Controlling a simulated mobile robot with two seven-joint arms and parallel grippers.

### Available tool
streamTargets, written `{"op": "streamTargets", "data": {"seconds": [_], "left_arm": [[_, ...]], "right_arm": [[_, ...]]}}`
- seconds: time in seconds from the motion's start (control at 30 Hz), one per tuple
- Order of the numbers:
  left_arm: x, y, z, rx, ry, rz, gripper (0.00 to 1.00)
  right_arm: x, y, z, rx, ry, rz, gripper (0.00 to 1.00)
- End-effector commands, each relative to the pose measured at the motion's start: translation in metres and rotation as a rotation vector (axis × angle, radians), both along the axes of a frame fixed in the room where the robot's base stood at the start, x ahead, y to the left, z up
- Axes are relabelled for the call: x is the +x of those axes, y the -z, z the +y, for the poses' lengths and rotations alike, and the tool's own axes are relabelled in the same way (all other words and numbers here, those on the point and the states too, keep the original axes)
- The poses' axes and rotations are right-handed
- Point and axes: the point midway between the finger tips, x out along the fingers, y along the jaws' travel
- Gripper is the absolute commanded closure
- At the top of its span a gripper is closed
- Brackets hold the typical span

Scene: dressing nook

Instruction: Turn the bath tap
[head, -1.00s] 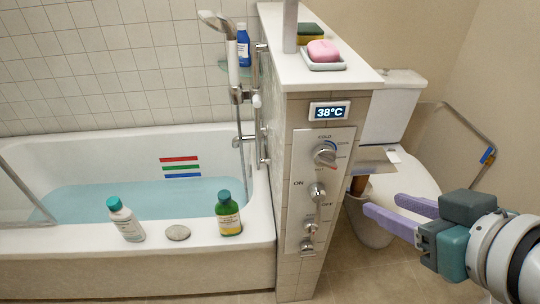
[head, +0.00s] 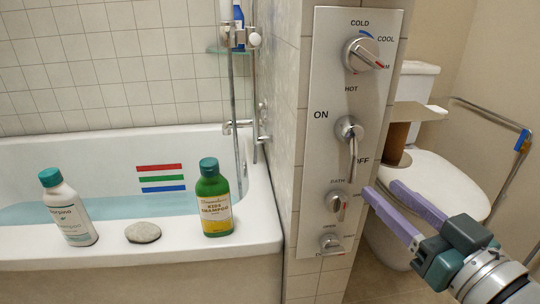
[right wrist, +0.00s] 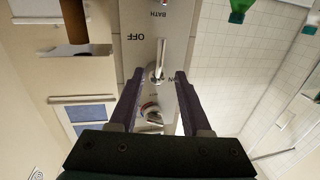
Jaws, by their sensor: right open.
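The tap panel (head: 325,85) is a pale upright plate on the tiled half wall. Its top dial (head: 362,54) is marked COLD to HOT. Below it is the ON/OFF lever (head: 350,130), its handle hanging down near OFF. Under that are the dial marked BATH (head: 335,203) and a lower knob (head: 330,242). My right gripper (head: 382,188) has purple fingers, open and empty, just right of the panel near the BATH dial's height. In the right wrist view the ON/OFF lever (right wrist: 155,73) shows between the open fingertips (right wrist: 156,76); contact is not visible. My left gripper is not in view.
The bathtub (head: 110,265), holding water, is at left. A white bottle (head: 68,210), a grey stone (head: 143,232) and a green bottle (head: 214,200) stand on its rim. The toilet (head: 450,180) and a grab rail (head: 497,116) are at right, behind my right arm.

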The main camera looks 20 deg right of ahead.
Motion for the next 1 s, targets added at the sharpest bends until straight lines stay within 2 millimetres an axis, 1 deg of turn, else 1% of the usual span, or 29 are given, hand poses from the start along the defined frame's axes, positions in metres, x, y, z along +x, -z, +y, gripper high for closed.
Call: {"op": "streamTargets", "data": {"seconds": [0.17, 0.3, 0.4, 0.5, 0.67, 0.9, 1.0], "left_arm": [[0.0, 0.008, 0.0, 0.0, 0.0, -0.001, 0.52], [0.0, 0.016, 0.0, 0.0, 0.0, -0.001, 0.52], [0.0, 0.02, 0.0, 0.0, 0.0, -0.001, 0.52], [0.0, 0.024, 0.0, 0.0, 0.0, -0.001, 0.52], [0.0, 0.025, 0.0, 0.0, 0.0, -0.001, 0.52], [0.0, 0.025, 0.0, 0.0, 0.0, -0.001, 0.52], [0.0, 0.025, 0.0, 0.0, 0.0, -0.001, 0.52]], "right_arm": [[0.03, 0.0, -0.001, -0.001, -0.001, -0.004, 0.52], [0.058, 0.0, -0.002, -0.001, -0.001, -0.004, 0.52], [0.074, 0.0, -0.003, -0.002, -0.001, -0.002, 0.52], [0.085, 0.0, -0.003, -0.001, -0.001, 0.001, 0.52], [0.093, -0.001, -0.003, -0.001, -0.001, 0.001, 0.52], [0.094, -0.001, -0.003, -0.001, -0.001, 0.002, 0.52], [0.094, -0.001, -0.003, -0.001, -0.001, 0.002, 0.63]]}}
